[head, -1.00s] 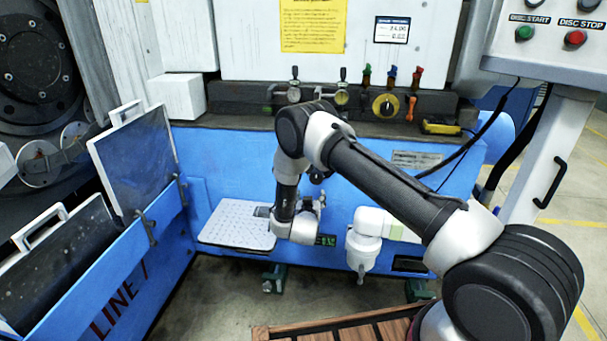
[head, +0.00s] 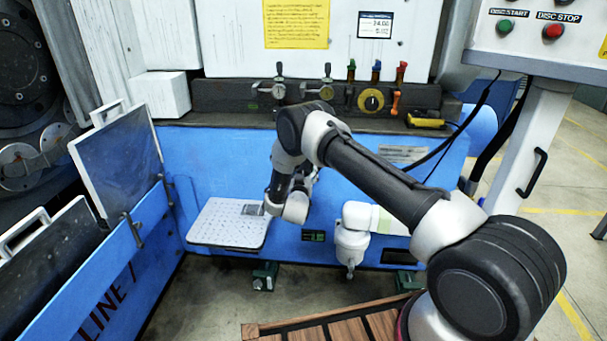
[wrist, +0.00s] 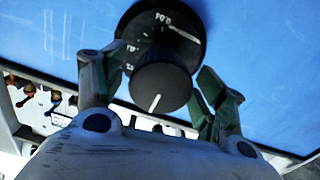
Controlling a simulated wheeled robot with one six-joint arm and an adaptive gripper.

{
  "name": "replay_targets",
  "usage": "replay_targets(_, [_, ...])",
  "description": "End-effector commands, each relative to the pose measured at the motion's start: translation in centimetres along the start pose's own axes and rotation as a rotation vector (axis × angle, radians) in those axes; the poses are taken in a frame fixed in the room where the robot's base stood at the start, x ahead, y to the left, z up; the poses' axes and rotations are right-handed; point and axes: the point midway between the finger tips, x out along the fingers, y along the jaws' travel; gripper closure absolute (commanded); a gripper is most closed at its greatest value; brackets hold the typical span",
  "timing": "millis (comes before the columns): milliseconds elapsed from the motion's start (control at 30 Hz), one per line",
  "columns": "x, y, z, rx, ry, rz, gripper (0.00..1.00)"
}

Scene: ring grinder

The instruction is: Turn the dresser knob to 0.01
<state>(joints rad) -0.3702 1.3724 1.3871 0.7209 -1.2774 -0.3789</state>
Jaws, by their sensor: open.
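In the wrist view a black knob (wrist: 162,85) with a white pointer line stands out from a round black dial plate (wrist: 185,25) on a blue panel. The pointer line is at the knob's lower edge in this view. White markings show on the plate's upper part; they are tilted and too small to read surely. My gripper (wrist: 160,78) is open, one finger on each side of the knob. Whether the fingers touch it I cannot tell. In the head view my gripper (head: 313,178) is mostly hidden behind my arm at the blue machine front, and this knob is not visible.
A perforated tray (head: 225,222) is left of my wrist, and a white filter unit (head: 352,235) is to its right. Above are valves and a yellow dial (head: 372,101) on a dark ledge. A wooden platform (head: 340,325) lies below.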

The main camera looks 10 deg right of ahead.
Motion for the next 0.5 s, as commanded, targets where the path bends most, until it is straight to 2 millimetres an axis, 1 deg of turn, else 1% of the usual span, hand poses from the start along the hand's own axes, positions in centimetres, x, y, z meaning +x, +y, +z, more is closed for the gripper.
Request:
replay_targets(67, [-0.02,0.0,0.01,0.0,0.0,0.0,0.29])
replay_targets(100, [-0.03,0.0,0.01,0.0,0.0,0.0,0.33])
replay_targets(167, [-0.03,0.0,0.0,0.0,0.0,0.0,0.44])
replay_targets(200, [-0.04,0.0,0.0,0.0,0.0,0.0,0.51])
replay_targets(333, [-0.04,0.0,0.0,0.0,0.0,0.0,0.74])
replay_targets(500, [-0.05,0.0,0.0,0.003,0.0,0.0,0.75])
